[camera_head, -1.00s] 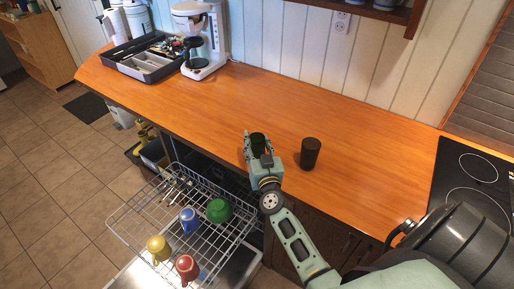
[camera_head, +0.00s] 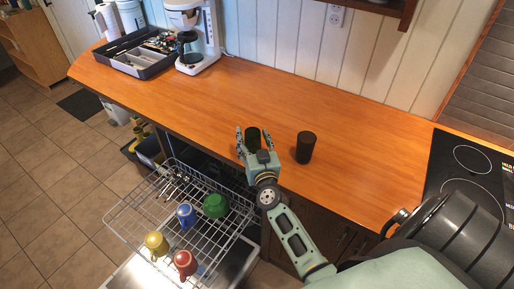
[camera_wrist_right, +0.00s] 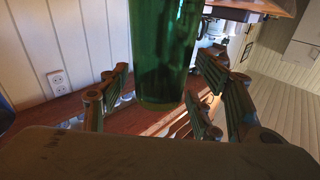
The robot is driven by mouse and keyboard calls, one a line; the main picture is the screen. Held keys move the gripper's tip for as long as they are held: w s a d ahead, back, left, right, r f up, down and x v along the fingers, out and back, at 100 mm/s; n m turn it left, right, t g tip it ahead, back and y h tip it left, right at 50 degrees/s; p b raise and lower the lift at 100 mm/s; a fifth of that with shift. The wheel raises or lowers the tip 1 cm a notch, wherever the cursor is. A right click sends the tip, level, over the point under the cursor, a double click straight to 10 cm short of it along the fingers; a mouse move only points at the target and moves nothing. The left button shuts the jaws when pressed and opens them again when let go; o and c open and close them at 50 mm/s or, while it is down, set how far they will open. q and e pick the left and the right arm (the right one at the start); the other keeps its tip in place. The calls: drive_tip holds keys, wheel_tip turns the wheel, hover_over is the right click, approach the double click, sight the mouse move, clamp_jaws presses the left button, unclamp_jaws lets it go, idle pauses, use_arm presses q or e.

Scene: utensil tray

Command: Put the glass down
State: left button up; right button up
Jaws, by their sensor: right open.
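A dark green glass (camera_head: 252,134) stands upright on the wooden counter near its front edge. My right gripper (camera_head: 254,141) is open around it, one finger on each side. In the right wrist view the green glass (camera_wrist_right: 165,50) fills the middle, between the spread fingers of the right gripper (camera_wrist_right: 160,92). Gaps show between the glass and the fingers there. A second dark glass (camera_head: 305,147) stands upright on the counter to the right of the gripper. My left gripper is not in view.
The counter (camera_head: 330,110) is clear behind and right of the glasses. A cutlery tray (camera_head: 150,70) and a coffee maker (camera_head: 200,35) stand at the far left. The pulled-out dishwasher rack (camera_head: 140,205) holds several cups below the counter. A stove (camera_head: 470,165) is at right.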

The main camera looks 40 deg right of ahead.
drive_tip(key=b+v, duration=0.1)
drive_tip(key=v, duration=1)
drive_tip(key=shift+s, duration=0.2)
drive_tip(key=shift+a, duration=0.2)
